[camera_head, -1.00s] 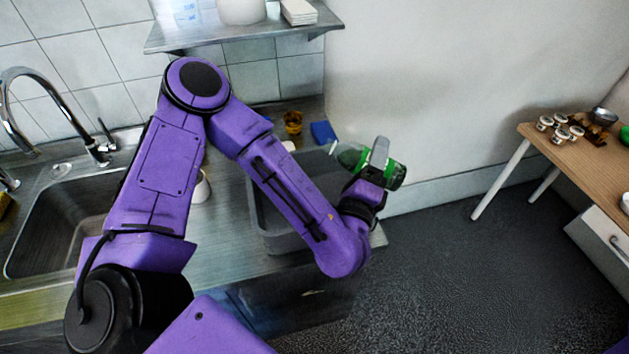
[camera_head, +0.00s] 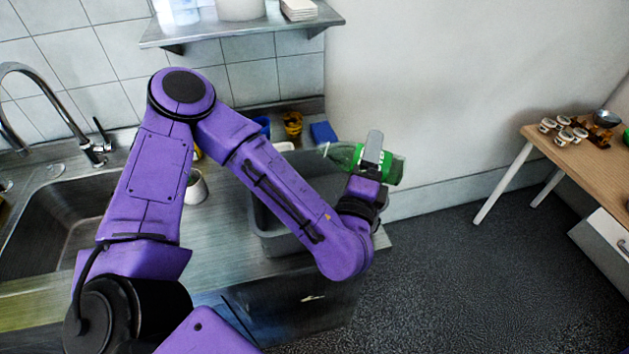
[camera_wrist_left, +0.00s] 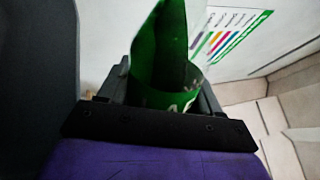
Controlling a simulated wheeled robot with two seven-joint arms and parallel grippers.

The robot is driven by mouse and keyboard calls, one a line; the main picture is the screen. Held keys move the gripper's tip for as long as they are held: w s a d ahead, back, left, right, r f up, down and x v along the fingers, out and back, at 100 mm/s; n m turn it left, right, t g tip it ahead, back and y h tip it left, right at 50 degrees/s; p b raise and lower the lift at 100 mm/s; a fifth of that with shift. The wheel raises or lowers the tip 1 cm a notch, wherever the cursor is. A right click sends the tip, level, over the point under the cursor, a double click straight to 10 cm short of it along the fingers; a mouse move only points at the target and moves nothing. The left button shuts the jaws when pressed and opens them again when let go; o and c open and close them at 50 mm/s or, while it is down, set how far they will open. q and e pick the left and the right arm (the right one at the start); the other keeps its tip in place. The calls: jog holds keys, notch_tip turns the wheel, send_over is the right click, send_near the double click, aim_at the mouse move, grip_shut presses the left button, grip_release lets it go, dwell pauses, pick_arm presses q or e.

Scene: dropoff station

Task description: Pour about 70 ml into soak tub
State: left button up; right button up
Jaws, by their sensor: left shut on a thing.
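My left gripper (camera_head: 371,158) is shut on a green bottle (camera_head: 394,168), which also fills the middle of the left wrist view (camera_wrist_left: 166,62). The bottle lies nearly level, its neck pointing left in the head view, above the right part of the grey soak tub (camera_head: 268,240). The tub stands on the steel counter, and my left forearm hides much of its inside. My right gripper is not in view.
A sink (camera_head: 62,215) with a tap (camera_head: 45,85) is at the left. A white cup (camera_head: 196,187), an amber container (camera_head: 292,123) and a blue block (camera_head: 323,133) are on the counter. A shelf (camera_head: 240,30) hangs above. A wooden table (camera_head: 583,160) stands at the right.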

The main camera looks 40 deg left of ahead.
pick_arm(q)
jog(key=shift+d+n+b, duration=0.15)
jog(key=shift+n+b, duration=0.15)
jog(key=shift+d, duration=0.1)
jog(key=shift+w+d, duration=0.1)
jog(key=shift+d, duration=0.6)
jog(key=shift+b, duration=0.3)
jog(key=shift+d+n+y+b, duration=0.15)
jog(key=shift+n+y+b, duration=0.15)
jog(key=shift+n+b, duration=0.35)
jog(key=shift+w+d+r+n, duration=0.2)
jog(key=shift+n, duration=0.15)
dwell(0.4)
